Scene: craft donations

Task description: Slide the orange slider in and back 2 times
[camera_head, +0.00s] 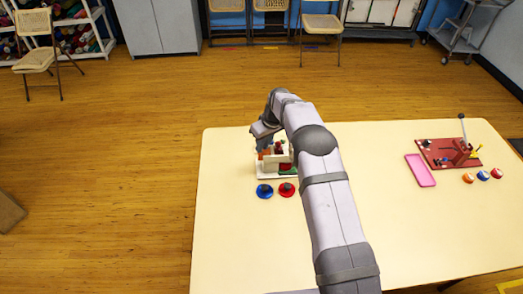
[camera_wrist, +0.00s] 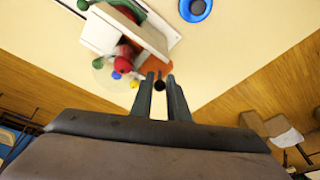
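The orange slider (camera_wrist: 152,65) shows in the wrist view as an orange patch at the edge of a white block device (camera_wrist: 108,28), just beyond my fingertips. In the head view a small orange part (camera_head: 265,153) shows at the left of the white device (camera_head: 264,174), partly hidden by my arm. My gripper (camera_wrist: 160,76) points at the slider's end of the device. Its fingers stand a little apart, with a small dark round piece between them. I cannot tell whether they touch it. In the head view my gripper (camera_head: 262,144) is right above the device.
Blue (camera_head: 264,191) and red (camera_head: 286,189) round pieces lie in front of the device. Red, green, blue and yellow parts sit on it. A pink tray (camera_head: 420,170), a red board with a lever (camera_head: 450,153) and small discs are on the right. The table's left front is clear.

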